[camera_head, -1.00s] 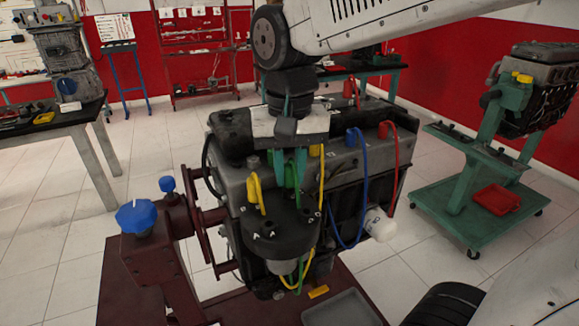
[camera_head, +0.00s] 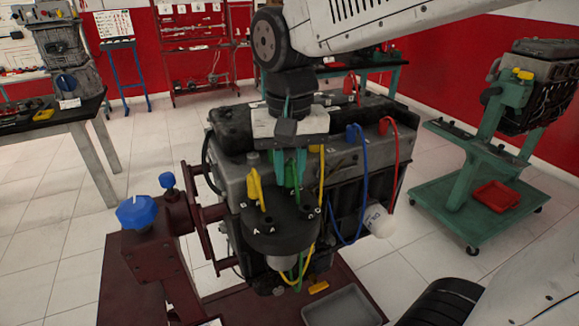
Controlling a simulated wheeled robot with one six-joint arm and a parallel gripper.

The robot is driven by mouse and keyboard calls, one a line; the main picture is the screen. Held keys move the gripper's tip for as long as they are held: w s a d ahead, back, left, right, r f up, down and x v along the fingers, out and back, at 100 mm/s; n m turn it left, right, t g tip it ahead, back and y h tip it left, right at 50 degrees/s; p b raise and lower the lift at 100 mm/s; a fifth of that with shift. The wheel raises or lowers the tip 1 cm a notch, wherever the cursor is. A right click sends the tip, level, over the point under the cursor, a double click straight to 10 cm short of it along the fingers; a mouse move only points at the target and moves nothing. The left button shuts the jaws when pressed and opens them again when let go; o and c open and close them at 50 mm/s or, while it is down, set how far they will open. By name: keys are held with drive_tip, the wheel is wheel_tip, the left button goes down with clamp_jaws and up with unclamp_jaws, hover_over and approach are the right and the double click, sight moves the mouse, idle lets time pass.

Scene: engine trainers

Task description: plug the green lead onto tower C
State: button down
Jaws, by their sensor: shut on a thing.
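My gripper (camera_head: 290,172) points down, with its teal fingers just above the black distributor cap (camera_head: 275,238) on the engine's near side. It is shut on the green lead, whose upper end shows between and below the fingers. The green lead (camera_head: 299,268) also shows as a loop hanging below the cap.
A yellow lead (camera_head: 256,188) stands on the cap's left, close to the fingers. Another yellow lead (camera_head: 321,180) runs down at the right. Blue (camera_head: 364,190) and red (camera_head: 396,165) leads arch from the engine farther right. A grey tray (camera_head: 342,308) lies below.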

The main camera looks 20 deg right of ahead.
drive_tip(key=c, duration=1.2)
unclamp_jaws()
wheel_tip(320, 180, up, 8)
drive_tip(key=shift+f, duration=0.1)
drive_tip(key=s+d+f+n, duration=0.1)
drive_tip(key=s+d+f, duration=0.2)
drive_tip(key=s, duration=0.3)
drive_tip(key=s+d+f+n+t, duration=0.1)
drive_tip(key=s+d+f+n, duration=0.1)
drive_tip(key=s+d+f, duration=0.2)
wheel_tip(320, 180, down, 2)
drive_tip(key=shift+s+d+f, duration=0.15)
drive_tip(key=shift+s+d, duration=0.05)
drive_tip(key=shift+s, duration=0.95)
